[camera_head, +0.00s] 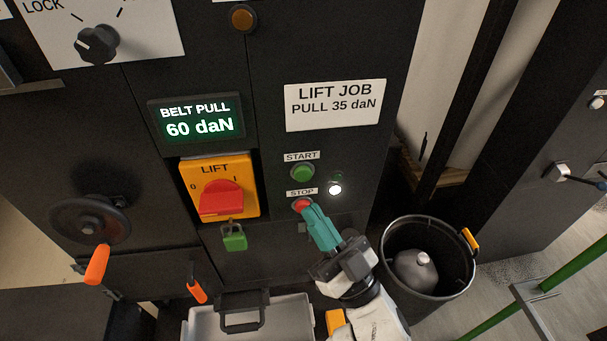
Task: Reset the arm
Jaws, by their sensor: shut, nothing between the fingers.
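My gripper (309,213) has teal fingers and is shut with nothing between them. Its fingertips are at the red STOP button (301,204) on the dark control panel and cover part of it; I cannot tell whether they touch it. My arm reaches up from the bottom of the picture. The green START button (302,172) sits just above the STOP button. A small white lamp (335,189) beside them is lit.
A black bucket (398,280) holding a grey container (416,270) stands right of my arm. A grey crate (215,322) lies below. A handwheel (90,218) with an orange handle and a red LIFT switch (221,200) protrude from the panel. A green rail (560,275) runs at right.

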